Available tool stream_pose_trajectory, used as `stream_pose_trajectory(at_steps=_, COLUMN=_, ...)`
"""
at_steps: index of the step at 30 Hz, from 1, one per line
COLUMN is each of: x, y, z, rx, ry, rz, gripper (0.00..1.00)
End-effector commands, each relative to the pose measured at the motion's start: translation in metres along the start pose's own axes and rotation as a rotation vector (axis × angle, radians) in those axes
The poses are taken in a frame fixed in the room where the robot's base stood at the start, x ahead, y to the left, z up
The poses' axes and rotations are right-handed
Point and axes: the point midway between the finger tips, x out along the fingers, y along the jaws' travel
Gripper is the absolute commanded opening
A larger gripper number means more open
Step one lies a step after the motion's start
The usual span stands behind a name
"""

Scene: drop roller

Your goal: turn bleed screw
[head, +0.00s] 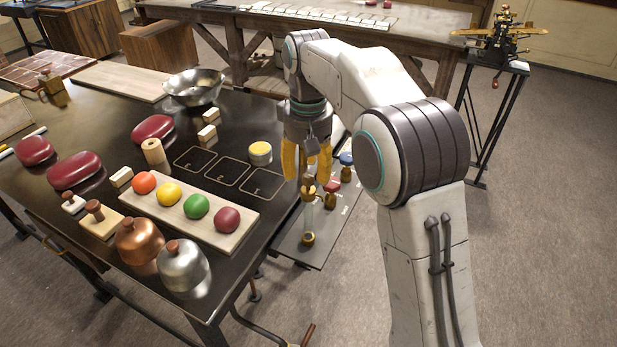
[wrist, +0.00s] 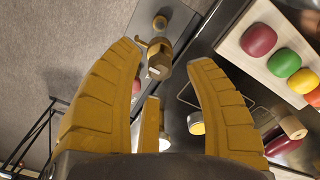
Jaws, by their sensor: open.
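The bleed screw cannot be told for certain. A likely place is the upright brass and pale fitting (head: 308,208) on the narrow side shelf, with a brown knob-like top. In the wrist view a brass fitting with a side arm (wrist: 158,52) shows between the fingertips, nearer the picture's top. My gripper (head: 307,174) has yellow fingers pointing down above this fitting. In the wrist view my gripper (wrist: 166,62) is open, with nothing held between its fingers. Whether a finger touches the fitting cannot be told.
The side shelf (head: 290,245) also carries a red-topped piece (head: 332,186), a blue-topped piece (head: 346,160) and a round brass piece (head: 308,239). The dark table (head: 120,110) to the left holds a board of coloured balls (head: 180,225) and a yellow-banded tin (head: 260,153).

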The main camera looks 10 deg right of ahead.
Motion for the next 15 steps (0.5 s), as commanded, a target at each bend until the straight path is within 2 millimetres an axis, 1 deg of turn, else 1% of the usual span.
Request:
stream_pose_trajectory(at_steps=1, x=0.006, y=0.000, z=0.000, rx=0.000, ry=-0.002, rz=0.000, gripper=0.49)
stream_pose_trajectory(at_steps=6, x=0.018, y=0.000, z=0.000, rx=0.000, ry=-0.001, rz=0.000, gripper=0.49)
stream_pose_trajectory(at_steps=15, x=0.022, y=0.000, z=0.000, rx=0.000, ry=0.001, rz=0.000, gripper=0.49)
